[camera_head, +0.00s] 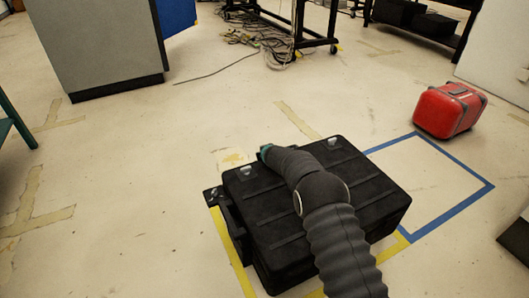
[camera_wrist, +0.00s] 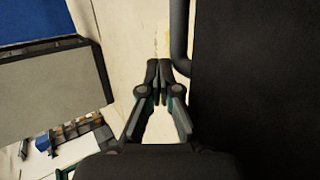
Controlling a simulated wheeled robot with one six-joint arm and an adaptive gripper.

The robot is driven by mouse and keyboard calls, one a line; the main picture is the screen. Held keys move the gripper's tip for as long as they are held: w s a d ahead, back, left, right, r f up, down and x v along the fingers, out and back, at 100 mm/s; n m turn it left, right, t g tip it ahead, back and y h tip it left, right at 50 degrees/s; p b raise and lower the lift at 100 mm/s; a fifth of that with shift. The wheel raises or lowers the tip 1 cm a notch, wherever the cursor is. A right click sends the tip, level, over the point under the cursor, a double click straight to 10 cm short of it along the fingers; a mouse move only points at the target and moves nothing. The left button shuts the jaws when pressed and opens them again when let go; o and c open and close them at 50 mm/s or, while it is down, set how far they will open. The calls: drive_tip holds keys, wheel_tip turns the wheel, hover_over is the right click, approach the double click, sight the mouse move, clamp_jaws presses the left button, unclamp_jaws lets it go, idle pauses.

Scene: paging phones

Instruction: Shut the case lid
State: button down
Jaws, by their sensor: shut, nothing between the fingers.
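The black case (camera_head: 376,196) lies on the floor in the middle of the head view. Its ribbed lid (camera_head: 262,207) lies roughly level over the body, and two pale latches show along the far edge. I cannot tell whether the lid is fully closed, as my arm covers much of it. My gripper is mostly hidden in the head view, at the far left part of the lid. In the wrist view my gripper (camera_wrist: 158,72) is shut and empty. A large dark surface (camera_wrist: 255,90) fills the right side there, probably the case, with a dark bar beside it.
Yellow tape borders the case, and a blue tape square (camera_head: 455,217) lies right of it. A red case (camera_head: 449,109) stands beyond the square. A grey cabinet (camera_head: 103,42) stands far left, also in the wrist view (camera_wrist: 45,105). Cables (camera_head: 262,40) lie beyond. The left floor is open.

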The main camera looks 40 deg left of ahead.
drive_tip(key=shift+s+d+f, duration=0.1)
drive_tip(key=shift+d+f, duration=0.15)
drive_tip(key=shift+f, duration=0.4)
wheel_tip(320, 180, up, 15)
drive_tip(key=s+a+p, duration=0.2)
drive_tip(key=p, duration=0.7)
drive_tip(key=shift+s, duration=0.1)
